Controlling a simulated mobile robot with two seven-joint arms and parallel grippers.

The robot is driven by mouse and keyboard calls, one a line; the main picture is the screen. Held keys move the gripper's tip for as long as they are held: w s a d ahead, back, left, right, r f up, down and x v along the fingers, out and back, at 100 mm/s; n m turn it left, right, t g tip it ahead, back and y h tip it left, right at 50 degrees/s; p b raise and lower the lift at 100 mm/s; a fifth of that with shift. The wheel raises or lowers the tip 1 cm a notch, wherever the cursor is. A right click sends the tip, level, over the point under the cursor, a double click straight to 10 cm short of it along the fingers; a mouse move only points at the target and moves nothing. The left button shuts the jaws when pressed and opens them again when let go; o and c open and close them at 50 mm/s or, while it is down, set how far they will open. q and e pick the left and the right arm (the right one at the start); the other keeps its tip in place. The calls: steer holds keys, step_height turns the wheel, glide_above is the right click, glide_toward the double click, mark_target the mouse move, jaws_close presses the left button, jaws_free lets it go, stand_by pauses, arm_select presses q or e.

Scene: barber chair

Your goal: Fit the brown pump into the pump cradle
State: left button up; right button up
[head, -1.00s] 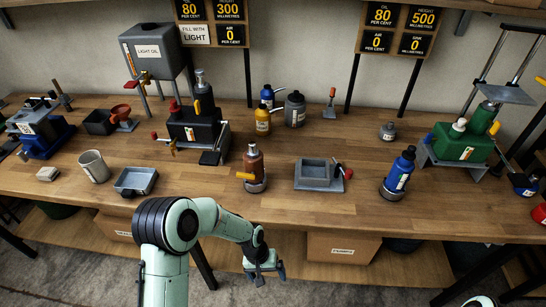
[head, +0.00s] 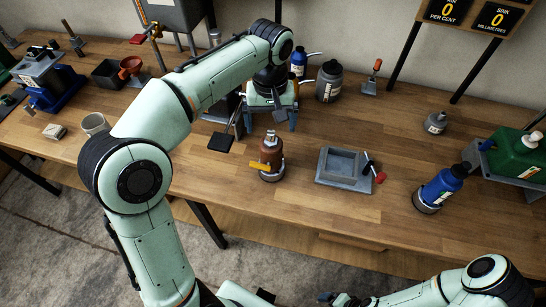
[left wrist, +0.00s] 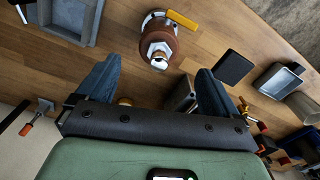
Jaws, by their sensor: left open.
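The brown pump (head: 271,155) stands upright on a round metal base on the bench, with a yellow lever at its side. It also shows in the left wrist view (left wrist: 158,45). A grey square-walled fixture (head: 326,181), apparently the pump cradle, sits to its right with an empty recess and a red-ended lever. Its edge also shows in the left wrist view (left wrist: 88,22). My left gripper (head: 270,120) is open and empty above the bench, behind the pump in the head view. My right arm enters at lower right; its gripper is barely visible at the bottom edge.
A blue pump (head: 440,186) stands to the right of the fixture, and a green machine (head: 518,155) beyond it. A grey bottle (head: 328,82) and blue bottle (head: 298,62) stand behind. A black plate (head: 220,142) lies left of the brown pump. Bench in front of the fixture is clear.

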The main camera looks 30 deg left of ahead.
mark_target(271, 133)
arm_select(q)
step_height(271, 133, down, 3)
steer(key=shift+s+r, duration=0.1)
steer(key=shift+f, duration=0.55)
steer(key=shift+w+f+b, duration=0.2)
steer(key=shift+f+b, duration=0.3)
steer(key=shift+f, duration=1.85)
jaws_close()
steer(key=shift+r, duration=0.1)
